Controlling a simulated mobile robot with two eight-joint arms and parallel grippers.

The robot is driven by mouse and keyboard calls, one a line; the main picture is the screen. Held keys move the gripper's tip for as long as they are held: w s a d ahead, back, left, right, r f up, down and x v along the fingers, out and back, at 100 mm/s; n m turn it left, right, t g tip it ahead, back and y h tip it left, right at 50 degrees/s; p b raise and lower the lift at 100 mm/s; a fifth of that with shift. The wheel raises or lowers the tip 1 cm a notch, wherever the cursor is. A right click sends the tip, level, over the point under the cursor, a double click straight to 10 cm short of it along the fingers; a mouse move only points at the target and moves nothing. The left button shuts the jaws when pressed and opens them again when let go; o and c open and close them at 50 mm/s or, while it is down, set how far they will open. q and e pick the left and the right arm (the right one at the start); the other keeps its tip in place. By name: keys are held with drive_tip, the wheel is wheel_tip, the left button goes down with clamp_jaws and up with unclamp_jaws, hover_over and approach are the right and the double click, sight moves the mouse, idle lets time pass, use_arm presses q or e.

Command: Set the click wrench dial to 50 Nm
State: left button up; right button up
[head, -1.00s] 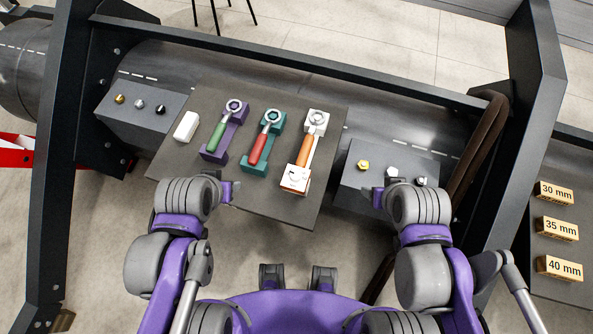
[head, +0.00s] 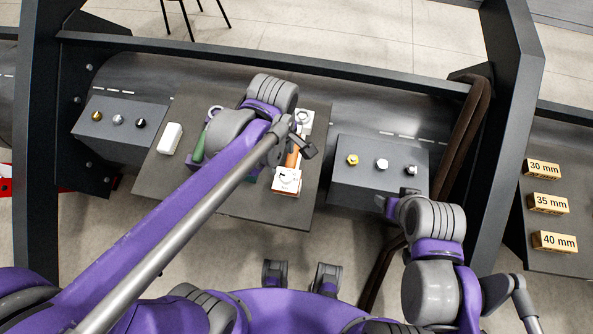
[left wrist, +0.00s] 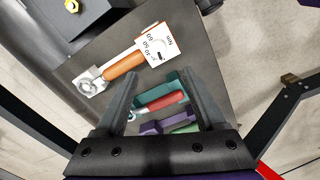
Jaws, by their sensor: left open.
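The orange-handled wrench (head: 292,158) lies in a white holder, with a white dial block (head: 287,180) at its near end. In the left wrist view, the dial block (left wrist: 152,47) shows small numbers and "Nm"; the exact setting is too small to read. The orange handle (left wrist: 123,65) shows there too. My left gripper (head: 308,148) is above the orange wrench in the head view. Its two fingers stand apart and empty in the left wrist view (left wrist: 165,92). My right gripper (head: 387,203) is low, near the front of the right block, and its jaw opening is unclear.
A green-handled wrench (head: 199,146) in a purple holder and a red-handled wrench (left wrist: 160,104) in a teal holder lie beside it. My left arm covers much of them. A white block (head: 170,138) is at left. Bolt blocks (head: 118,138) (head: 350,190) flank the board.

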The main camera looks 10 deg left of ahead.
sight(286, 176)
use_arm(q)
drive_tip(key=shift+n, duration=0.3)
drive_tip(key=f, duration=0.3)
drive_tip(key=f+b, duration=0.1)
drive_tip(key=f, duration=0.3)
drive_tip(key=d+f, duration=0.1)
drive_tip(key=f, duration=0.3)
drive_tip(key=shift+w+b, duration=0.15)
drive_tip(key=shift+b, duration=0.15)
clamp_jaws()
